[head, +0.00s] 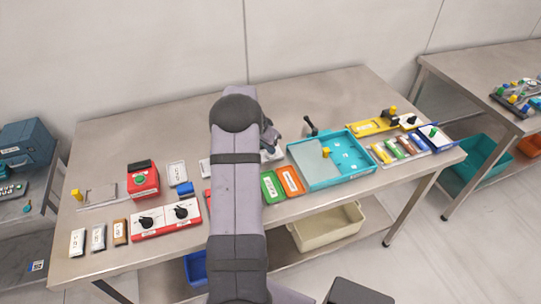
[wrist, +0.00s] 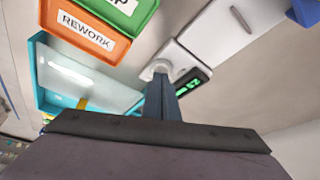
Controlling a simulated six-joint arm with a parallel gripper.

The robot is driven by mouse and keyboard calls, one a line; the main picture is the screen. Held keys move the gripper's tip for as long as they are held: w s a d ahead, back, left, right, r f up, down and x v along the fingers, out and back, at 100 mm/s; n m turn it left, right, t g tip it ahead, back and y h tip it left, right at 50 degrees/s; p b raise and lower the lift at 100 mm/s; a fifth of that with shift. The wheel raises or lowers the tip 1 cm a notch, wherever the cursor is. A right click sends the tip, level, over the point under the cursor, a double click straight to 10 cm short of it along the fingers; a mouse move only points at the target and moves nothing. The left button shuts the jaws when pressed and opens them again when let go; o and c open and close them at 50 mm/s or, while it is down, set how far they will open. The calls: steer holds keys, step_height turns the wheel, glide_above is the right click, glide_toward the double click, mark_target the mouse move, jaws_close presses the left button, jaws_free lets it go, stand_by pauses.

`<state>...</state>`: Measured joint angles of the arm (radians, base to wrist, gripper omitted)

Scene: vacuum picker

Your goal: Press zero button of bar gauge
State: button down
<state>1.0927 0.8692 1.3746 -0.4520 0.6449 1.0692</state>
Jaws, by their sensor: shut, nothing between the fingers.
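In the wrist view a white device (wrist: 175,50) with a dark display showing green characters (wrist: 194,82) lies just past my fingertips; it looks like the bar gauge. A pale round knob (wrist: 155,66) stands out on its near side, and I cannot tell whether it is the zero button. My gripper (wrist: 161,80) is shut and empty, its tips right at the knob. Whether they touch it is unclear. In the head view my gripper (head: 268,138) is mostly behind my arm, and the white device (head: 273,156) shows only in part.
Beside the device are an orange REWORK tray (wrist: 82,37) and a green tray (wrist: 128,6). A teal tray (head: 306,177) stands to the right. Red control boxes (head: 165,220) and small blocks crowd the left side. The table's back strip (head: 180,115) is clear.

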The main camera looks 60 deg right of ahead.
steer(key=shift+r, duration=0.1)
steer(key=shift+r+p, duration=1.4)
steer(key=shift+r, duration=1.5)
steer(key=w+a+r+n+t+y, duration=0.1)
steer(key=w+a+n, duration=0.25)
steer(key=a, duration=0.65)
steer(key=w+a+r+n, duration=0.25)
steer(key=w+a, duration=0.25)
steer(key=a, duration=0.4)
steer(key=w+a+r+n+t+y, duration=0.1)
steer(key=w+a+n, duration=0.35)
steer(key=a, duration=0.55)
steer(key=s+a+n+y, duration=0.1)
steer(key=s+a+n, duration=0.4)
steer(key=a, duration=0.7)
steer(key=s+a+n+y, duration=0.1)
steer(key=s+a+n, duration=0.4)
steer(key=a, duration=0.8)
steer(key=shift+s+a+f+g, duration=0.3)
steer(key=shift+s+f+g, duration=0.1)
steer(key=shift+s, duration=0.55)
